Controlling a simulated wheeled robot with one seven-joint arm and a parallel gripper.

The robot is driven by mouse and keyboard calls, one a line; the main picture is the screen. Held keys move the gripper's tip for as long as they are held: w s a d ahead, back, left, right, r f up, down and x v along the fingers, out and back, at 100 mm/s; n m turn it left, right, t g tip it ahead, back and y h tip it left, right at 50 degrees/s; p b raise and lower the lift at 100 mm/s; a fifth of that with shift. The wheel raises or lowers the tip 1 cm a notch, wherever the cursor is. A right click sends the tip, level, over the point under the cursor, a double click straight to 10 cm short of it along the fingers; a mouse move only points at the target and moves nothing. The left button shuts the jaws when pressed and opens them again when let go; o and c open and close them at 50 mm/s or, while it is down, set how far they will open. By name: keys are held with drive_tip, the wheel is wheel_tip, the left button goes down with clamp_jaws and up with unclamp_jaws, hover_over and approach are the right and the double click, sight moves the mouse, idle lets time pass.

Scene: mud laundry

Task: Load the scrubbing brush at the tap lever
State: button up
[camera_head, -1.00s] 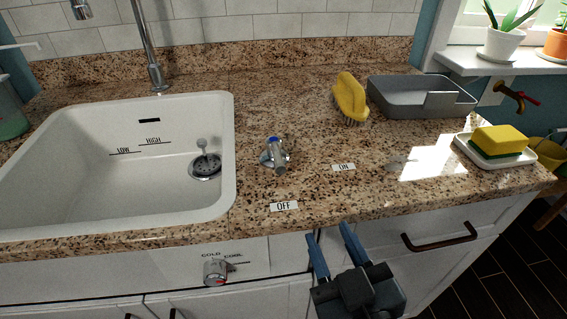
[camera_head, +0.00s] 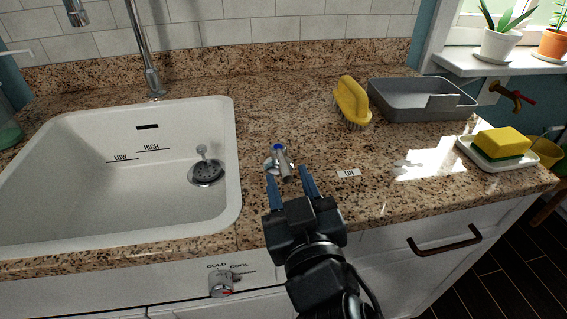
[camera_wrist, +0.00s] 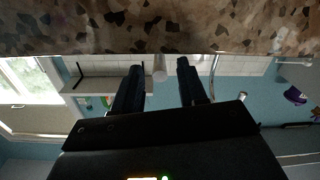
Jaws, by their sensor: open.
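The tap lever (camera_head: 282,160), metal with a blue cap, stands on the granite counter right of the sink. Its pale end also shows between my fingers in the wrist view (camera_wrist: 160,68). My gripper (camera_head: 288,176) is open and empty, its blue fingers just in front of the lever, one to each side; I cannot tell whether they touch it. The yellow scrubbing brush (camera_head: 351,100) stands at the back of the counter, its pale bristles to the lower left, beside the grey tray (camera_head: 408,112). The ON label (camera_head: 348,173) is visible; the OFF label is hidden behind my gripper.
The white sink (camera_head: 75,190) with HIGH and LOW marks lies left. A yellow-green sponge (camera_head: 502,142) sits on a white dish (camera_head: 470,156) at right. A temperature knob (camera_head: 221,283) is on the front panel. The counter between lever and brush is clear.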

sight(282, 159)
drive_tip(key=shift+w+a, duration=0.2)
drive_tip(key=shift+w, duration=1.65)
drive_tip(key=shift+c, duration=0.4)
clamp_jaws()
